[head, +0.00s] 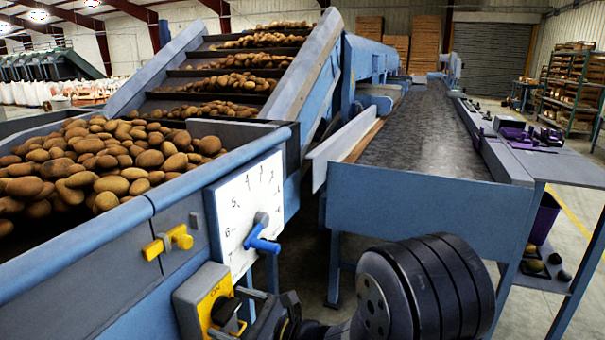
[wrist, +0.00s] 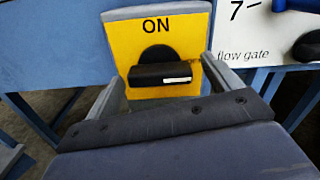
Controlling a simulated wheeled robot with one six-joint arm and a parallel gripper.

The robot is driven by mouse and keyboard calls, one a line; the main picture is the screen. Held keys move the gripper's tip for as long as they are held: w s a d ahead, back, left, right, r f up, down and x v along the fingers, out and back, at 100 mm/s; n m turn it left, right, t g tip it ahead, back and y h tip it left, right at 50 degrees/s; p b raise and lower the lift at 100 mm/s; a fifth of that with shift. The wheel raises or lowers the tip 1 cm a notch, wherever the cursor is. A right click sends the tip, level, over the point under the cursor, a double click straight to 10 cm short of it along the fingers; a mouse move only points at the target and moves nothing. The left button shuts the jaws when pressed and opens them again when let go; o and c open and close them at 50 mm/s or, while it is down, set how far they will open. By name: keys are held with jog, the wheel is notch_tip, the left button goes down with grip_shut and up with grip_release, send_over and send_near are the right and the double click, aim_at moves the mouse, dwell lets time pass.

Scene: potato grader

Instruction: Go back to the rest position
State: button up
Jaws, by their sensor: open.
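My gripper (wrist: 163,70) is open in the wrist view, with one finger on each side of a black rotary knob (wrist: 160,74). The knob sits on a yellow plate (wrist: 187,32) below the word ON, and its bar lies level with a pale mark toward the right end. I cannot tell whether the fingers touch the knob. In the head view the yellow switch box (head: 192,296) is at the bottom, low on the hopper's side, and my gripper (head: 246,308) is close against its right side. My dark wrist fills the lower middle.
A white dial with a blue lever (head: 262,240) is just above my gripper. A yellow handle (head: 168,241) is left of it. The potato hopper (head: 95,236) and the conveyor table (head: 430,208) flank my arm. A purple bin (head: 545,217) and shelf are at right.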

jog(key=n+b, duration=0.1)
jog(key=n, duration=0.2)
jog(key=shift+n, duration=0.4)
jog(key=n, duration=0.4)
jog(key=shift+b, duration=0.4)
jog(key=n, duration=0.3)
jog(key=shift+n, duration=0.4)
jog(key=shift+n+p, duration=0.7)
jog(key=shift+n, duration=1.3)
